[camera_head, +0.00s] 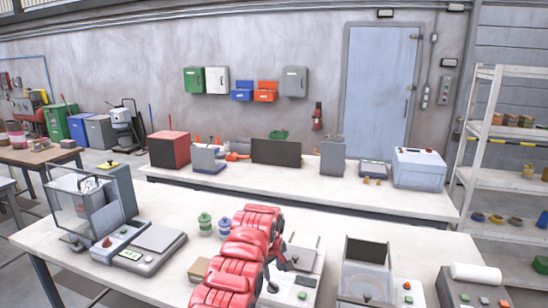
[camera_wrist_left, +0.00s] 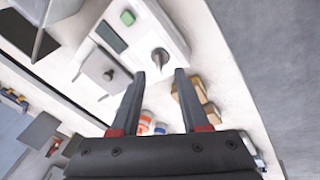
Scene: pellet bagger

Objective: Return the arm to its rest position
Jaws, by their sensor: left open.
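My left arm is red and reaches in from the bottom middle of the head view, bent over the front worktable (camera_head: 180,215). Its dark gripper (camera_head: 281,262) shows small at the arm's right side, partly hidden by the red links. In the left wrist view the two dark fingers of my left gripper (camera_wrist_left: 159,74) are apart, with nothing held between them. Beyond the fingertips is a pale device (camera_wrist_left: 145,35) with a dark display, a green button and a grey knob. My right gripper is in neither view.
Two small jars (camera_head: 205,222) stand left of my arm. A scale-like unit (camera_head: 138,247) and a clear-walled bin (camera_head: 80,203) are farther left. A hopper box (camera_head: 366,272) stands to the right. A second table (camera_head: 320,189) behind bears a red box (camera_head: 169,149) and several devices.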

